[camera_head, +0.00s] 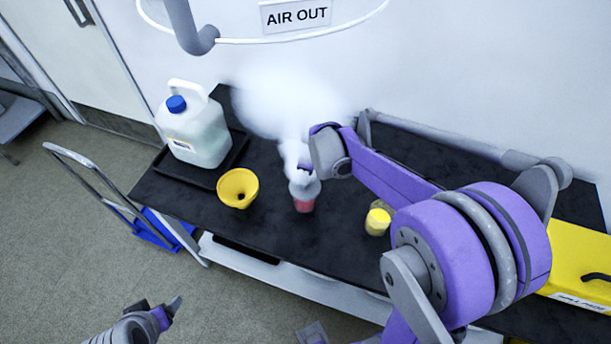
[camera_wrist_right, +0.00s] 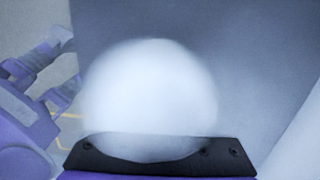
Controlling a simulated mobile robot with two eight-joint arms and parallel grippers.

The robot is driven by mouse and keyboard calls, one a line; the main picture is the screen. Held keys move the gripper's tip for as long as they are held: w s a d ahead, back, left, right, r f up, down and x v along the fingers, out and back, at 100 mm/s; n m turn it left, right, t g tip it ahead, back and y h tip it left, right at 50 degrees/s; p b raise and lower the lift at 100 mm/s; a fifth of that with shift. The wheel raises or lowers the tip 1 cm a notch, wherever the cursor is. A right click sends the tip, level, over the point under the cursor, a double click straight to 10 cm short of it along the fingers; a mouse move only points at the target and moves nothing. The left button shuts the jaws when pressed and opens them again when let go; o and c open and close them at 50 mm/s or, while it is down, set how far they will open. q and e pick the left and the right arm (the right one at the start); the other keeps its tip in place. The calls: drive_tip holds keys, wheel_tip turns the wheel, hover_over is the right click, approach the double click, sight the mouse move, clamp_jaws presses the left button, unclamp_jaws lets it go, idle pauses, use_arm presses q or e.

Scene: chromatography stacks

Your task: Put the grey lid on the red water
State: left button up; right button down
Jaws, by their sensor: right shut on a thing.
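The red water (camera_head: 304,205) is in a small clear vessel standing on the black bench top, with white vapour rising above it. My right gripper (camera_head: 305,172) is directly over this vessel, partly veiled by the vapour. It is shut on what seems to be the grey lid (camera_head: 304,188), a pale greyish shape at the vessel's mouth. Whether the lid touches the rim I cannot tell. In the right wrist view a blurred pale round shape (camera_wrist_right: 150,95) fills the middle, above a dark bar. My left gripper (camera_head: 160,309) is low at the left, away from the bench, apparently empty.
A yellow funnel (camera_head: 238,188) stands left of the vessel. A white jug with a blue cap (camera_head: 196,128) stands on a black tray farther left. A small yellow-topped jar (camera_head: 378,219) is to the right, near my right arm. A yellow case (camera_head: 585,262) is far right.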

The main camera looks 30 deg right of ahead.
drive_tip(key=shift+c, duration=0.8)
unclamp_jaws()
drive_tip(key=shift+r+p, duration=1.9)
drive_tip(key=shift+r, duration=1.65)
use_arm(q)
drive_tip(key=r, duration=0.1)
drive_tip(key=w+r, duration=0.1)
drive_tip(key=r, duration=0.1)
drive_tip(key=w+r, duration=0.1)
drive_tip(key=r, duration=0.1)
